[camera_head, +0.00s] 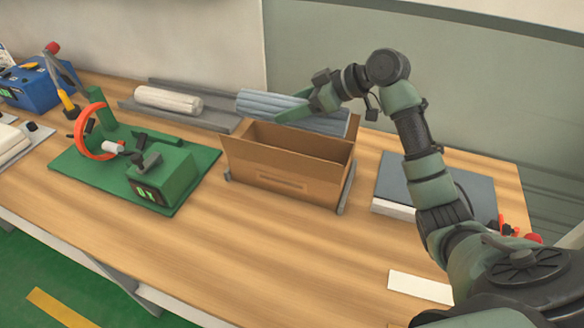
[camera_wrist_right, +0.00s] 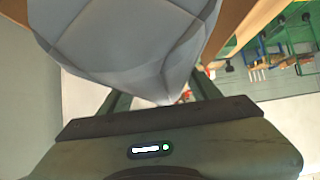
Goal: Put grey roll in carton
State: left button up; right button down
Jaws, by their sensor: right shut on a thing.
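The grey roll (camera_head: 262,101) is a long blue-grey ribbed cylinder just behind the far rim of the carton in the head view. My right gripper (camera_head: 290,113) reaches over from the right and is shut on the roll. The roll (camera_wrist_right: 130,40) fills the upper part of the right wrist view, between and beyond the fingers (camera_wrist_right: 163,92). I cannot tell whether the roll is raised off what is under it. The carton (camera_head: 287,184) is an open brown box standing upright on the table, its visible interior empty. My left gripper is not in view.
A white roll (camera_head: 168,100) lies on a grey tray at the back left. A green board with a device (camera_head: 165,178) and an orange ring stands left of the carton. A grey slab (camera_head: 395,180) lies to the right. The table (camera_head: 220,255) in front is clear.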

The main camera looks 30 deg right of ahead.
jog(key=shift+f+p, duration=0.6)
jog(key=shift+f, duration=7.9)
jog(key=shift+c, duration=1.6)
grip_release()
jog(key=shift+f, duration=0.1)
jog(key=shift+s+d+r, duration=0.15)
jog(key=shift+s+r, duration=0.05)
jog(key=shift+r, duration=0.05)
jog(key=b+v, duration=0.1)
jog(key=v, duration=1)
